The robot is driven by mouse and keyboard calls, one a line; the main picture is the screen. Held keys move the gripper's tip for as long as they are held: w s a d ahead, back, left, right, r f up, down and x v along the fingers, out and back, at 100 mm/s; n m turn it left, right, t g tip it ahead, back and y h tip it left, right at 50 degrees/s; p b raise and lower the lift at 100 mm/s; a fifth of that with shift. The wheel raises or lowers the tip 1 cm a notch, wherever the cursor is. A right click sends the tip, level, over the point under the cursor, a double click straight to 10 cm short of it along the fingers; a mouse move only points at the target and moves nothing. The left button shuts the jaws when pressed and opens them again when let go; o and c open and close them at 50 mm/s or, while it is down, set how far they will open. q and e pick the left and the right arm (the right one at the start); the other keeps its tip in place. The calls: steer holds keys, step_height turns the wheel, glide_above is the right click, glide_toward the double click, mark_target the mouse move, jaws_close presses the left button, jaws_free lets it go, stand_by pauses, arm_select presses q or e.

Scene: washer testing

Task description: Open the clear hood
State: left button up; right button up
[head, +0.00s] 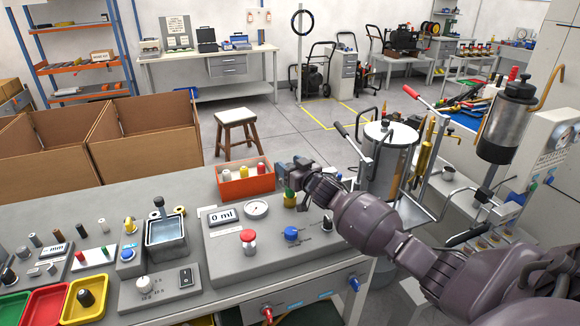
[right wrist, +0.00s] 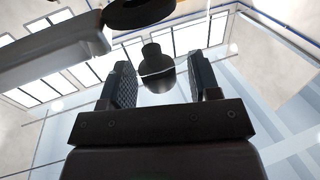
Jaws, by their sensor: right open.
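My right gripper (head: 290,170) is over the back edge of the grey control panel (head: 235,268), just right of the orange bin. In the right wrist view my right gripper (right wrist: 155,88) is open, and a dark rounded knob (right wrist: 157,66) shows between its fingers. I cannot tell whether they touch it or what it belongs to. A green and yellow part (head: 290,198) shows just under the gripper. I cannot pick out the clear hood for certain; a grey box with see-through sides (head: 166,238) and a dark knob (head: 158,202) stands left of the panel. My left gripper is not seen.
The panel bears a gauge (head: 257,209), a red button (head: 248,238) and a blue knob (head: 292,233). An orange bin (head: 246,186) of bottles stands behind it. Colored trays (head: 46,305) lie at left. A metal drum (head: 380,170) on a trolley stands behind my right arm.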

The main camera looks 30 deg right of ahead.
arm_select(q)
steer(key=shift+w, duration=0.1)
arm_select(e)
jaws_close()
steer(key=shift+w+d+r+m+h+b, duration=0.15)
steer(key=shift+w+m+h+b, duration=0.25)
steer(key=shift+w+m+h, duration=0.45)
steer(key=shift+w+d+m+h+b, duration=0.35)
steer(key=shift+w+m+h+b, duration=0.25)
steer(key=shift+h, duration=0.65)
steer(key=shift+w+d+g+h, duration=0.15)
steer(key=shift+w+g+h, duration=0.05)
steer(key=shift+g+h, duration=0.1)
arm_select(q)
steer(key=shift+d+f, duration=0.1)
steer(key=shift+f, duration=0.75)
arm_select(e)
jaws_free()
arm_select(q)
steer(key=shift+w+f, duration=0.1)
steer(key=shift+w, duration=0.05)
